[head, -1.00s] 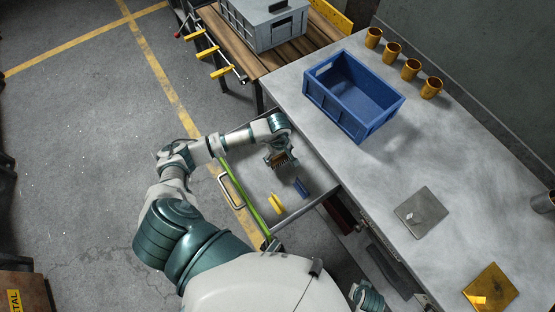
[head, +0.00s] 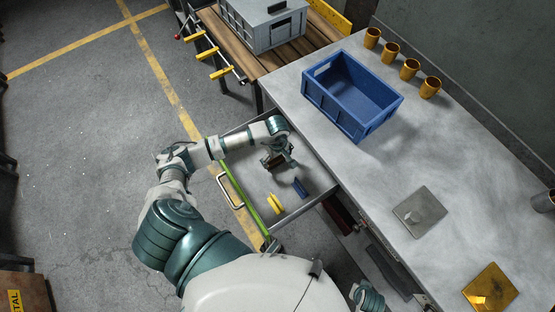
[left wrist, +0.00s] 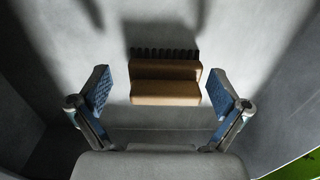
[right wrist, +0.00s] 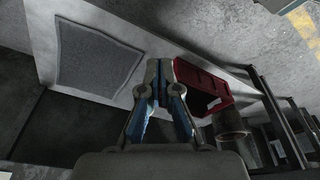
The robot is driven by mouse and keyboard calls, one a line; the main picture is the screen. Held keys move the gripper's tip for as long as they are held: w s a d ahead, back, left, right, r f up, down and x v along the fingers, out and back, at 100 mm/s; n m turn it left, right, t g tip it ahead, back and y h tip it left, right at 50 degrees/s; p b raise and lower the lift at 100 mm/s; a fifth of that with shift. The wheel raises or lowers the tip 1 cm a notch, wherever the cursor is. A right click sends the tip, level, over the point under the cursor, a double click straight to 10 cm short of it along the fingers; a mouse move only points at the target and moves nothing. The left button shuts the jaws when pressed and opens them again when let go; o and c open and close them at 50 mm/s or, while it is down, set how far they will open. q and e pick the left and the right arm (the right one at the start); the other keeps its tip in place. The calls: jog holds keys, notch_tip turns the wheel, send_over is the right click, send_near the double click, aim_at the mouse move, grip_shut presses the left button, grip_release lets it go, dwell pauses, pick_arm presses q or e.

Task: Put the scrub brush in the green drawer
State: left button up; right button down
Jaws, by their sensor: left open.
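The scrub brush (head: 275,163), a brown block with dark bristles, is inside the open green-fronted drawer (head: 254,205), below my left gripper (head: 279,164). In the left wrist view the brush (left wrist: 165,84) lies between the two spread blue-padded fingers, with a gap on each side. My left gripper is open. My right gripper (right wrist: 163,72) is low beside the bench, its fingertips close together with nothing visible between them; only part of that arm shows in the head view.
A yellow item (head: 275,204) and a blue item (head: 301,188) lie in the drawer's near part. A red bin (right wrist: 203,88) shows in the right wrist view.

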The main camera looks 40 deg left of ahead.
aim_at(277, 160)
pick_arm(q)
jog(key=r, duration=0.3)
jog(key=a+r, duration=0.1)
jog(key=r, duration=0.2)
jog(key=r+p, duration=0.1)
jog(key=r, duration=0.2)
jog(key=shift+a+r, duration=0.2)
jog(key=shift+a, duration=0.1)
jog(key=shift+d+r, duration=0.4)
jog(key=shift+d, duration=0.25)
pick_arm(e)
jog(key=shift+s+a+f, duration=0.15)
jog(key=shift+f, duration=0.75)
jog(key=shift+s+a+f, duration=0.15)
jog(key=shift+f, duration=0.75)
